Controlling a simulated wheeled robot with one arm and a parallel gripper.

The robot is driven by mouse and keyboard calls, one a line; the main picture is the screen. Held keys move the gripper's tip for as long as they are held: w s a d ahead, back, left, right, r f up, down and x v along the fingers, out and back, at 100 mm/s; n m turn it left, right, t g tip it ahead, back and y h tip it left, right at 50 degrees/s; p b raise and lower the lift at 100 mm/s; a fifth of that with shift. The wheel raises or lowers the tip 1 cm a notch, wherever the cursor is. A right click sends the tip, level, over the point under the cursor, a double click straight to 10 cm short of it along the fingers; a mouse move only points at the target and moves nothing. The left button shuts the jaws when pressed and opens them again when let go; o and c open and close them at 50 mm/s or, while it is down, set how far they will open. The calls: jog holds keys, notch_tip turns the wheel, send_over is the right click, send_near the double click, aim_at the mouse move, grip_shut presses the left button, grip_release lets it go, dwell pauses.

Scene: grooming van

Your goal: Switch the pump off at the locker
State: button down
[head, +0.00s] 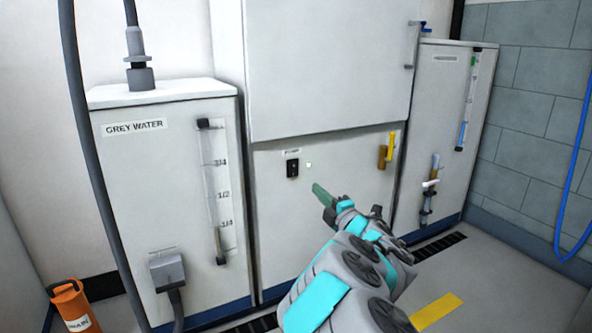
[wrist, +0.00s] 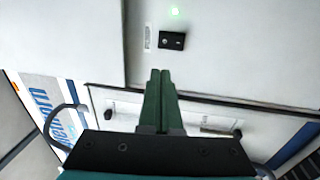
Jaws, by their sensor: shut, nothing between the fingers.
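The pump switch (head: 292,168) is a small black rocker plate on the lower white panel of the middle locker (head: 330,205), under a small label. A small light (head: 308,165) sits beside it and glows pale green in the wrist view (wrist: 175,12). The switch also shows in the wrist view (wrist: 172,40), beyond my fingertips. I cannot tell which side of the rocker is pressed. My gripper (head: 318,188) has green fingers, shut and empty. It is in front of the panel, right of and below the switch, and appears apart from it; the fingers also show in the wrist view (wrist: 160,74).
The grey water tank (head: 165,185) with a gauge stands left, an orange bottle (head: 75,306) at its foot. A yellow-handled valve (head: 387,152) is right of the switch. Another white tank (head: 440,130) with a tap stands farther right. The panel around the switch is clear.

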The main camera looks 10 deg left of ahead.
jog(key=shift+w, duration=0.1)
jog(key=b+x, duration=0.1)
jog(key=x, duration=1.2)
jog(key=shift+w+a, duration=0.2)
jog(key=shift+w, duration=0.1)
jog(key=shift+a+r, duration=0.1)
jog(key=shift+r, duration=0.05)
jog(key=shift+w+a+r+p, duration=0.2)
jog(key=shift+r+p, duration=0.2)
jog(key=shift+p, duration=0.7)
jog(key=shift+f+b, duration=0.4)
jog(key=shift+b, duration=0.05)
jog(key=shift+s+d, duration=0.2)
send_near(290, 164)
jog(key=s+d+r, duration=0.2)
jog(key=s+d, duration=0.2)
jog(key=s, duration=0.1)
jog(key=shift+s+r, duration=0.25)
jog(key=shift+r, duration=0.1)
